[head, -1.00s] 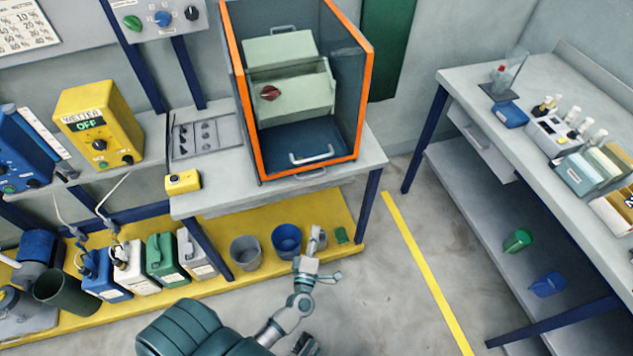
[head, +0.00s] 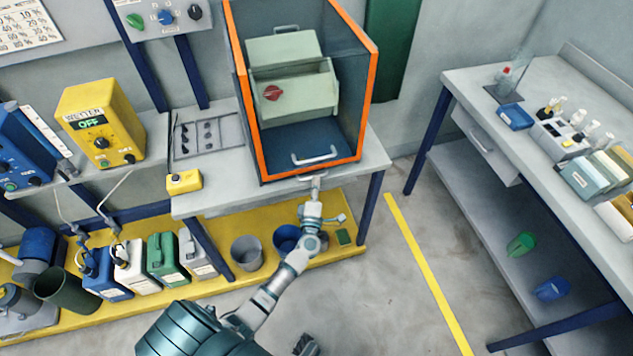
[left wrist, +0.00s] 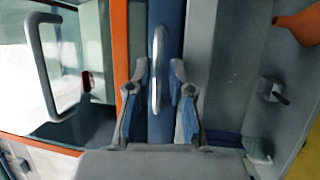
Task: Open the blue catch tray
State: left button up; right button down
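The blue catch tray (left wrist: 168,20) shows in the left wrist view as a narrow blue front with a pale bar handle (left wrist: 157,75). Its front looks shut, below the orange-framed cabinet (head: 367,110). In the head view the small handle (head: 308,178) shows just under the cabinet's lower edge, and most of the tray is hidden. My left gripper (head: 314,188) is at this handle. In the left wrist view its two fingers (left wrist: 159,90) are apart, one on each side of the bar, with gaps visible. My right gripper cannot be made out.
A larger handle (head: 314,157) sits above on the cabinet's front window. A yellow box (head: 184,182) stands on the bench left of the cabinet. Grey and blue buckets (head: 247,252) stand on the yellow lower shelf. The floor (head: 390,290) towards the right bench is clear.

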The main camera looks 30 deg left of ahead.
pick_arm(q)
jog(key=shift+w+a+r, duration=0.1)
jog(key=shift+w+a, duration=0.1)
jog(key=shift+w, duration=0.25)
jog(key=shift+c, duration=0.3)
grip_shut()
jog(key=shift+s+d, duration=0.1)
